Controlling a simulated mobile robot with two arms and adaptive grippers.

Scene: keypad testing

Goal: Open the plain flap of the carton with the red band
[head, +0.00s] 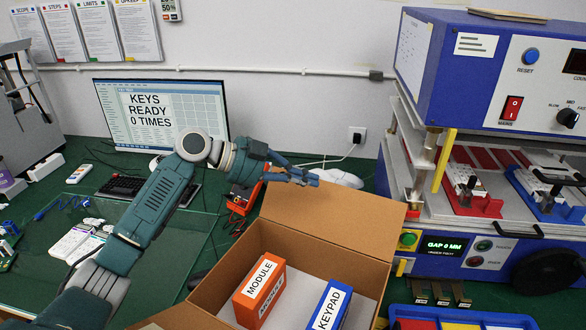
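The brown cardboard carton (222,277) stands open at the bottom centre, cut off by the picture's lower edge. Its far flap (335,215) is plain brown and leans up and back. No red band can be made out on the parts in view. An orange box marked MODULE (262,291) and a blue box marked KEYPAD (331,307) are inside. My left gripper (304,178) is at the far flap's upper left edge; I cannot tell whether it touches. Its fingers look close together, with nothing clearly between them. My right gripper is not in view.
A blue and white test machine (490,80) stands close on the right. A blue tray (455,312) is at the lower right. A monitor (160,115) and a keyboard (125,187) stand behind my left arm. A white device (78,240) lies on the green bench at left.

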